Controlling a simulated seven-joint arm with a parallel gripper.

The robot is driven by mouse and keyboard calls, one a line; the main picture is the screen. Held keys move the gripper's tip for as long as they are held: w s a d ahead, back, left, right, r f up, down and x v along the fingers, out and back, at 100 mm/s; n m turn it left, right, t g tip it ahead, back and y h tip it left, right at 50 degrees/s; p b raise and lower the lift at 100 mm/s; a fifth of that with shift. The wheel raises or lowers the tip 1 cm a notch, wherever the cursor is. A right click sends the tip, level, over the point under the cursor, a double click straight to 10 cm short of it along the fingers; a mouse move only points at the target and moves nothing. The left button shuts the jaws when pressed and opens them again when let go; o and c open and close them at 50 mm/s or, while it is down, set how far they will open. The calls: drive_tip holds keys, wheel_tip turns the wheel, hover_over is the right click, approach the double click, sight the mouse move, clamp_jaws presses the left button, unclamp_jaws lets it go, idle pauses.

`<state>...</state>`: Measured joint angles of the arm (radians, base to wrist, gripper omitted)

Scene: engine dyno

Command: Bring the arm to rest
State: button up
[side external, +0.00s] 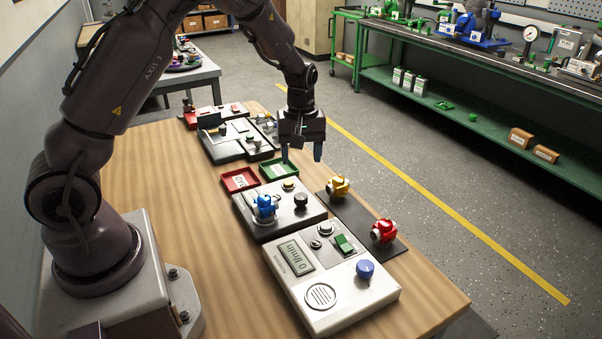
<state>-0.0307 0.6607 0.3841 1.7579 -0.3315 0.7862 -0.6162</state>
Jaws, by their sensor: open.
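My gripper (302,152) hangs pointing down over the wooden table (160,170), its two bluish fingertips spread apart with nothing between them. It is above the far side of the green tray (279,169), apart from everything below. My arm rises from its base at the left and bends over the table. A blue engine-like part (264,205) sits on a grey plate (250,224). A yellow part (338,187) and a red part (384,232) stand on a dark mat (363,218) to the right.
A control box (323,290) with a display and blue knob stands at the front. A red tray (240,180) lies beside the green one. More panels (232,140) lie farther back. A green workbench (480,75) stands across the clear floor with a yellow line (430,200).

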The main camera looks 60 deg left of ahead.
drive_tip(key=shift+r, duration=0.95)
drive_tip(key=s+d+r+m+t, duration=0.2)
drive_tip(key=s+d+r+m, duration=0.4)
drive_tip(key=s+r, duration=0.3)
drive_tip(key=s+d+r+m+t, duration=0.3)
drive_tip(key=s+d+r+m, duration=0.4)
drive_tip(key=s+r, duration=0.2)
drive_tip(key=s, duration=0.2)
drive_tip(key=shift+s+d+r+m+t, duration=0.25)
drive_tip(key=shift+s+m+t, duration=0.05)
